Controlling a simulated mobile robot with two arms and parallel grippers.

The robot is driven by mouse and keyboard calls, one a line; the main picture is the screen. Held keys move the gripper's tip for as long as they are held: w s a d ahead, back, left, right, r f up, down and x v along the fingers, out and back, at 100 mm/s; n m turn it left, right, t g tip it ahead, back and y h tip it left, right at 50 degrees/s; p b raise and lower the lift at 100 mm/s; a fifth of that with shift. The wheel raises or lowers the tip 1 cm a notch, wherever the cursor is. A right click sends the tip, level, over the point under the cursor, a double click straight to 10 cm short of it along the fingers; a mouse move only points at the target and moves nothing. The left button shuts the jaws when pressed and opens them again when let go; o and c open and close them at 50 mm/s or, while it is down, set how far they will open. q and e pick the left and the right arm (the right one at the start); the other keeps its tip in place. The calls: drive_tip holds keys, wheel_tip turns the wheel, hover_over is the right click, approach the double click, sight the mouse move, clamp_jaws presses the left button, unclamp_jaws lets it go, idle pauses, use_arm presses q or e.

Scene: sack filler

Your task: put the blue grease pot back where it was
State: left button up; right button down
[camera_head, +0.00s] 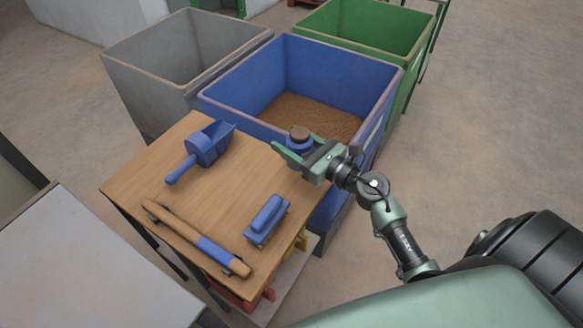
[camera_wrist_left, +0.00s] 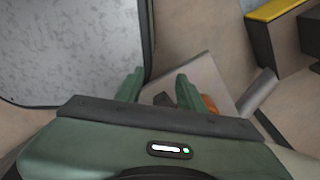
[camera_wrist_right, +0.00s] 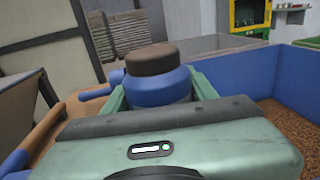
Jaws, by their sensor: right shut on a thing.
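The blue grease pot (camera_head: 299,143) has a brown lid and appears upright. My right gripper (camera_head: 305,153) is shut on it, by the table's far right corner beside the blue bin. In the right wrist view the pot (camera_wrist_right: 156,84) sits between the fingers (camera_wrist_right: 160,95). I cannot tell whether its base touches the wooden table top (camera_head: 190,205). My left gripper (camera_wrist_left: 158,92) shows only in its own wrist view, with its fingers apart and nothing held between them.
On the table are a blue scoop (camera_head: 208,146), a blue-backed brush (camera_head: 267,218) and a wooden bar with a blue band (camera_head: 195,238). Behind stand a grey bin (camera_head: 165,95), a blue bin (camera_head: 240,112) with brown grain and a green bin (camera_head: 400,90). A grey-topped surface (camera_head: 85,265) is at left.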

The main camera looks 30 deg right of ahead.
wheel_tip(320, 180, down, 3)
drive_tip(key=shift+r, duration=0.2)
wheel_tip(320, 180, down, 4)
drive_tip(key=shift+f+b, duration=0.1)
drive_tip(key=shift+b, duration=0.65)
use_arm(q)
wheel_tip(320, 180, down, 2)
use_arm(e)
drive_tip(key=shift+f, duration=0.2)
use_arm(q)
drive_tip(key=shift+f, duration=0.15)
use_arm(e)
drive_tip(key=shift+f, duration=0.1)
drive_tip(key=shift+c, duration=2.3)
unclamp_jaws()
use_arm(q)
drive_tip(key=shift+s, duration=0.1)
drive_tip(key=shift+f+b, duration=1.15)
drive_tip(key=shift+b, duration=0.1)
use_arm(e)
drive_tip(key=shift+v, duration=6.05)
